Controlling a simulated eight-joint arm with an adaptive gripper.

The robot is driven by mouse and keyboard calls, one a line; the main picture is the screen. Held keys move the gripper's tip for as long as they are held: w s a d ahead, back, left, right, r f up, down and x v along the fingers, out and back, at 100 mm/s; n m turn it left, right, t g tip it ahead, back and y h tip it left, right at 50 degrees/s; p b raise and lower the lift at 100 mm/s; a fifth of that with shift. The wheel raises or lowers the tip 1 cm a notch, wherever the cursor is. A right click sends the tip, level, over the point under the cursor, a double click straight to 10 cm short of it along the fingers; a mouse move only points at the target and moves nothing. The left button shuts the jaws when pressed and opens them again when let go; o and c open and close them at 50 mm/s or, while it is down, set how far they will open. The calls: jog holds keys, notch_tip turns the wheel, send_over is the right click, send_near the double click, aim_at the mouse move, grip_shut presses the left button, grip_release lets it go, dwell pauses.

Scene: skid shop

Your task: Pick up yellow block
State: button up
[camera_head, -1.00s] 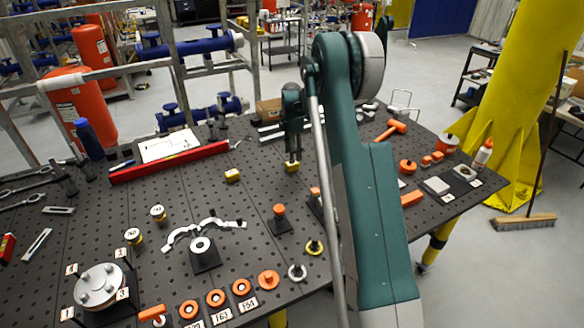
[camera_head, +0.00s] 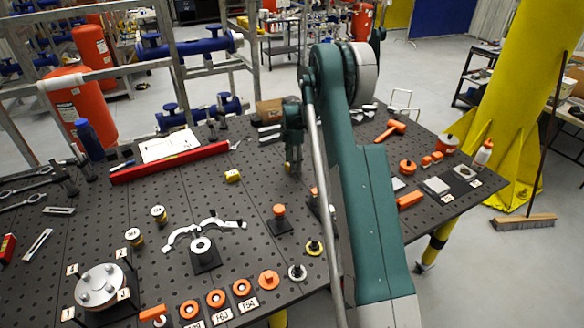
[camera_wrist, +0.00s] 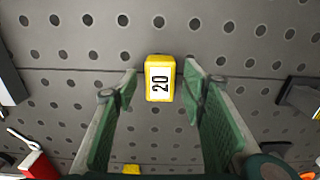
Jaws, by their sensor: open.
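A yellow block (camera_wrist: 160,78) with a white label reading 20 stands between the two green fingers of my gripper (camera_wrist: 160,90) in the wrist view. The fingers are open, with a visible gap on each side of the block. In the head view my gripper (camera_head: 293,160) points down at the table, and this block (camera_head: 288,167) is mostly hidden behind it. A yellow piece also shows at the bottom edge of the wrist view (camera_wrist: 132,169).
The perforated dark table (camera_head: 180,270) has a red bar (camera_head: 170,163) left of my gripper. An orange-topped post (camera_head: 280,217) stands in front of it. A clamp-like fixture (camera_head: 204,252) and several orange rings stand nearer. My arm hides part of the table's right side.

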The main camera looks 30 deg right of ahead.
jog(key=shift+f, duration=0.45)
jog(key=c, duration=1)
jog(key=shift+r, duration=0.15)
jog(key=shift+r, duration=4.85)
